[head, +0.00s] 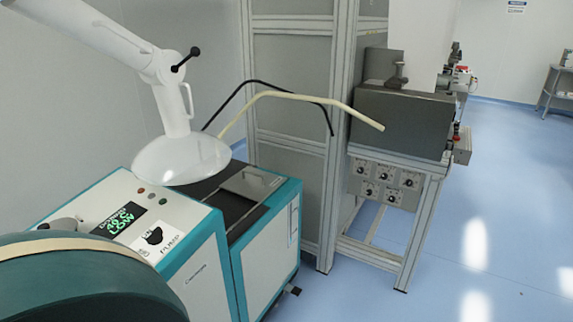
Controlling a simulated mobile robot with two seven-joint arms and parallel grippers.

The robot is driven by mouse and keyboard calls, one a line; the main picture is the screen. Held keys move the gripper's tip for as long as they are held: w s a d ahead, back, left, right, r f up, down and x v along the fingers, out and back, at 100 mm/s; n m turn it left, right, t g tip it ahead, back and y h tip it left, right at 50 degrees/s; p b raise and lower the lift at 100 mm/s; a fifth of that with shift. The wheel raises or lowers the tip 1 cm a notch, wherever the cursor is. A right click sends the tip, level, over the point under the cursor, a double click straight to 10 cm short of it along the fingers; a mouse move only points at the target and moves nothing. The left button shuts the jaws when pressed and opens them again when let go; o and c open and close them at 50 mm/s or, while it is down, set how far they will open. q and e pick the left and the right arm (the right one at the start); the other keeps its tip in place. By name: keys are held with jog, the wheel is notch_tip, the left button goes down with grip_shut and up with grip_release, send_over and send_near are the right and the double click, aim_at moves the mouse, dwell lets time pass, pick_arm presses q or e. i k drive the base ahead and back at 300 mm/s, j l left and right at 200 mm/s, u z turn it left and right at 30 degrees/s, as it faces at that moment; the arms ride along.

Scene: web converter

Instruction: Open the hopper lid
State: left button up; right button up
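The hopper lid (252,183) is a flat grey panel with a raised handle, on top of a white and teal machine (270,248) left of centre in the head view. It looks level and lies at the back right of the machine's dark top (228,205). I cannot tell whether the dark area is an opening or a surface. In front of it is the machine's control panel (137,220), with a green-lit display and coloured buttons. Neither of my grippers is in view.
A white extraction hood (181,158) on a jointed arm hangs over the control panel, close to the lid's left. A framed machine (402,120) stands at right. Blue floor (480,200) is clear at right.

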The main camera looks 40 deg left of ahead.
aim_at(255, 184)
jog(key=i+u, duration=0.25)
jog(key=i, duration=0.55)
jog(key=i+l+u, duration=0.25)
jog(key=i, duration=0.5)
jog(key=i+u, duration=0.85)
jog(key=i+l+u, duration=0.1)
jog(key=i+u, duration=0.15)
jog(key=u, duration=0.15)
